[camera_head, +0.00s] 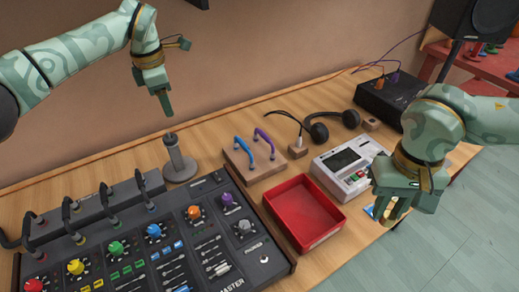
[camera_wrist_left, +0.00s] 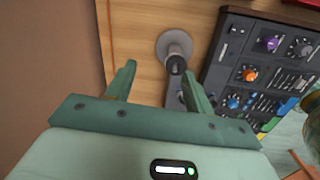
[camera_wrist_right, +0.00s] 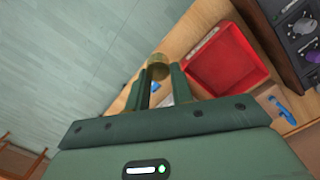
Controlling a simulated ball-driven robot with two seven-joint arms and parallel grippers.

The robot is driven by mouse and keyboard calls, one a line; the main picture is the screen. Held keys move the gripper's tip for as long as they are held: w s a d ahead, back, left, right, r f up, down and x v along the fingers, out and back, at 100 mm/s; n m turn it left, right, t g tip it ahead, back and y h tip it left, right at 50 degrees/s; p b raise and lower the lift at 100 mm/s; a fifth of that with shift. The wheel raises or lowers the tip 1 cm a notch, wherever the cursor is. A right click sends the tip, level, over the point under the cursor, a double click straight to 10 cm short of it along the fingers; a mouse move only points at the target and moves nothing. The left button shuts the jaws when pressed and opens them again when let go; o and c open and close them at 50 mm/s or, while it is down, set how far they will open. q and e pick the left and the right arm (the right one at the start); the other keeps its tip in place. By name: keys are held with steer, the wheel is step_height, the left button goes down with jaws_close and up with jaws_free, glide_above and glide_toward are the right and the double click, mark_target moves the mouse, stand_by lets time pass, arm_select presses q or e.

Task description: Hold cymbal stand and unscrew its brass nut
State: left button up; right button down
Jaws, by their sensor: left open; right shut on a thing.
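The cymbal stand (camera_head: 180,162) is a grey post on a round base, upright on the wooden table beside the mixer. A thin dark rod tops it, with no nut visible there. My left gripper (camera_head: 164,104) is open just above the post top, empty. In the left wrist view the stand (camera_wrist_left: 173,47) shows beyond the fingertips, nearer the right finger. My right gripper (camera_head: 390,212) is over the table's front right edge, right of the red tray. It is shut on the brass nut (camera_wrist_right: 157,66), a short gold cylinder seen at its fingertips in the right wrist view.
The open red tray (camera_head: 300,206) looks empty. The mixer (camera_head: 150,262) fills the front left. A wooden block with blue and purple handles (camera_head: 253,160), a white device (camera_head: 346,166), headphones (camera_head: 335,125) and a black box (camera_head: 385,97) stand along the table.

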mark_target(171, 142)
arm_select(q)
steer(key=shift+s+d+f+n+g, duration=0.15)
steer(key=shift+s+n+g, duration=0.15)
steer(key=shift+s, duration=0.25)
steer(key=shift+s+a+f+n+g, duration=0.1)
steer(key=shift+s+n+g, duration=0.2)
steer(key=shift+s, duration=0.2)
arm_select(e)
steer(key=shift+d+f, duration=0.1)
steer(key=shift+f, duration=0.05)
arm_select(q)
step_height(171, 142, down, 6)
steer(key=shift+s+f+b, duration=0.1)
steer(key=shift+b, duration=1.05)
steer(key=shift+d+f, duration=0.1)
steer(key=shift+f, duration=0.3)
steer(key=f, duration=0.1)
steer(key=f+b, duration=0.1)
steer(key=f, duration=0.1)
steer(key=f+b, duration=0.1)
steer(key=f, duration=0.1)
steer(key=shift+s+a, duration=0.15)
steer(key=shift+a, duration=0.15)
steer(key=shift+r, duration=0.2)
arm_select(e)
steer(key=f, duration=0.5)
steer(key=shift+w+f, duration=0.3)
